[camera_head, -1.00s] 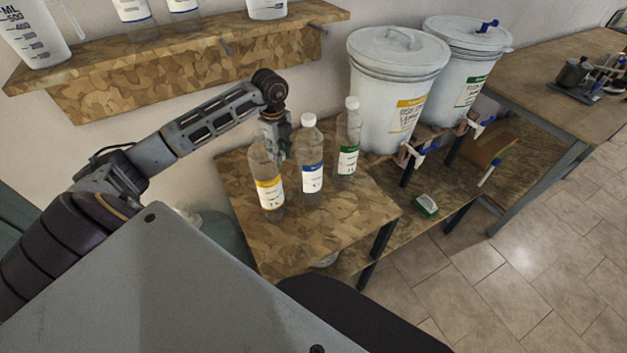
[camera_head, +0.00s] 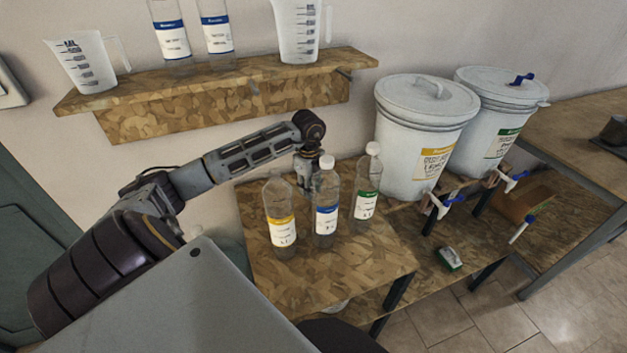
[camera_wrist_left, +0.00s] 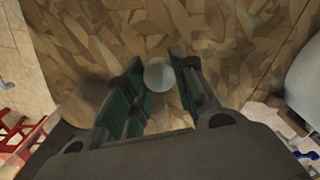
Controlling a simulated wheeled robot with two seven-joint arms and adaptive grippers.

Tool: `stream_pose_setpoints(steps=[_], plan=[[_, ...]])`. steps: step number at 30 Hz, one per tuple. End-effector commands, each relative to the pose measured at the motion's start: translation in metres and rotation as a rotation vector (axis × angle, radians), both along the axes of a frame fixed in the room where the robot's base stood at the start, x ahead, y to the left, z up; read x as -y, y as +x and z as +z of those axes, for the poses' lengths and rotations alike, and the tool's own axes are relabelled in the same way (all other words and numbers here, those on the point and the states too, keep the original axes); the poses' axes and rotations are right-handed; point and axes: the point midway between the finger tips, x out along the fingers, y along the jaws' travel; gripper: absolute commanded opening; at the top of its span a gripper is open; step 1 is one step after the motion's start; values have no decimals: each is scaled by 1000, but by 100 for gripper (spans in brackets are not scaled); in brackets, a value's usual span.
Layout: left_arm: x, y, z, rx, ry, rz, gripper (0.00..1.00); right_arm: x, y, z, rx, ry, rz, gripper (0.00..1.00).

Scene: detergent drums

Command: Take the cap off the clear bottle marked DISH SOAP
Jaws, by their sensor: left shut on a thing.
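Three clear bottles stand upright on the small wooden table: one with a yellow label (camera_head: 282,230), one with a blue label (camera_head: 326,222) and one with a green label (camera_head: 366,206). The label words are too small to read. The blue and green bottles wear white caps; no cap shows on the yellow one. My left gripper (camera_head: 306,184) is behind and between the yellow and blue bottles, partly hidden by the blue bottle. In the left wrist view my left gripper (camera_wrist_left: 160,88) is shut on a round white cap (camera_wrist_left: 160,74). My right gripper is out of view.
Two white lidded drums (camera_head: 420,135) with taps stand to the right of the bottles. A wooden wall shelf (camera_head: 220,95) with jugs and bottles is above. A green-and-white block (camera_head: 448,258) lies on the lower surface. The table's front part is clear.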

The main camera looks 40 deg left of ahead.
Motion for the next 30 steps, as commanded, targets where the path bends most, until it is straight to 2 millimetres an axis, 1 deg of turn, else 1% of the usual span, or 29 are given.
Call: stream_pose_setpoints(steps=[3, 9, 12, 23, 26, 30], plan=[[1, -1, -15, -5, -2, 0, 0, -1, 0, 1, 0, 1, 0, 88], [0, -1, -37, -3, -1, 0, 0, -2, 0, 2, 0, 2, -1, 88], [0, -1, -41, -1, 0, 0, 0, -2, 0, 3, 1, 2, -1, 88], [0, -1, -43, -2, 0, 0, 0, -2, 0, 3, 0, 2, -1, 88], [0, -1, -49, -3, -1, 1, 0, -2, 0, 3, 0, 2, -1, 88], [1, -1, -65, -3, -2, 0, 0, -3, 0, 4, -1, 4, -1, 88]])
